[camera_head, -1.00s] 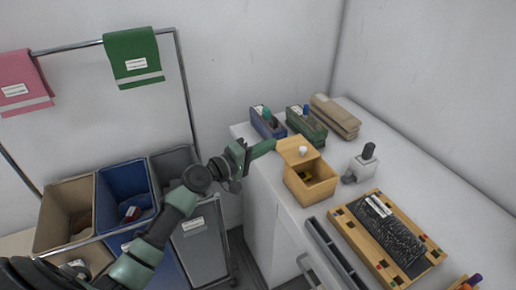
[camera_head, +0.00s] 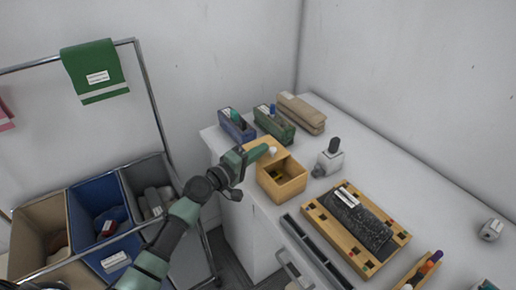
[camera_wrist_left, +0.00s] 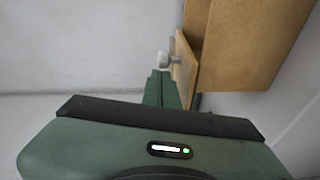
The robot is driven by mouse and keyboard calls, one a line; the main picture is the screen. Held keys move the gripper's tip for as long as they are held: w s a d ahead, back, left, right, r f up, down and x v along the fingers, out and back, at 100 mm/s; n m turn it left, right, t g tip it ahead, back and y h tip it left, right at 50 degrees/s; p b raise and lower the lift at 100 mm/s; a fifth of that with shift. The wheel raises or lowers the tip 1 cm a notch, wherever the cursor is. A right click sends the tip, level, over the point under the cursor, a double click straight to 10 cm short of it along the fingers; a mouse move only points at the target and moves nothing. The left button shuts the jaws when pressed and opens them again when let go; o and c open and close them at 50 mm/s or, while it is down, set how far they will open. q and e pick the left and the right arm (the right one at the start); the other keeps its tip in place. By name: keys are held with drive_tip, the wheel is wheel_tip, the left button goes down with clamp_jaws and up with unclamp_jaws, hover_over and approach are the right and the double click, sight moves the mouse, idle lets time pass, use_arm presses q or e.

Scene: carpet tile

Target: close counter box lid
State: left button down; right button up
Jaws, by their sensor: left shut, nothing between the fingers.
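The wooden box (camera_head: 292,186) stands on the white counter, and part of its inside shows. Its lid (camera_head: 251,146) has a white knob (camera_head: 272,151) and sits at the box's far left side, partly hidden by my left gripper. My left gripper (camera_head: 262,152) is shut and empty, its fingertips at the lid beside the knob. In the left wrist view the lid (camera_wrist_left: 183,70) stands out from the box (camera_wrist_left: 245,40), nearly edge-on, with the knob (camera_wrist_left: 163,58) just beyond the fingertips (camera_wrist_left: 160,88). I cannot tell whether they touch. My right gripper is not in view.
Blue (camera_head: 236,124) and green (camera_head: 273,125) holders and brown packages (camera_head: 302,113) stand behind the box. A wooden tray (camera_head: 385,250) and a grey rail (camera_head: 318,252) are nearer. Bins (camera_head: 95,212) stand left.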

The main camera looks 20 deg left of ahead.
use_arm(q)
drive_tip(key=s+d+p, duration=0.2)
drive_tip(key=s+d, duration=0.3)
drive_tip(key=d, duration=0.2)
drive_tip(key=shift+s+p, duration=0.25)
drive_tip(key=shift+p, duration=0.15)
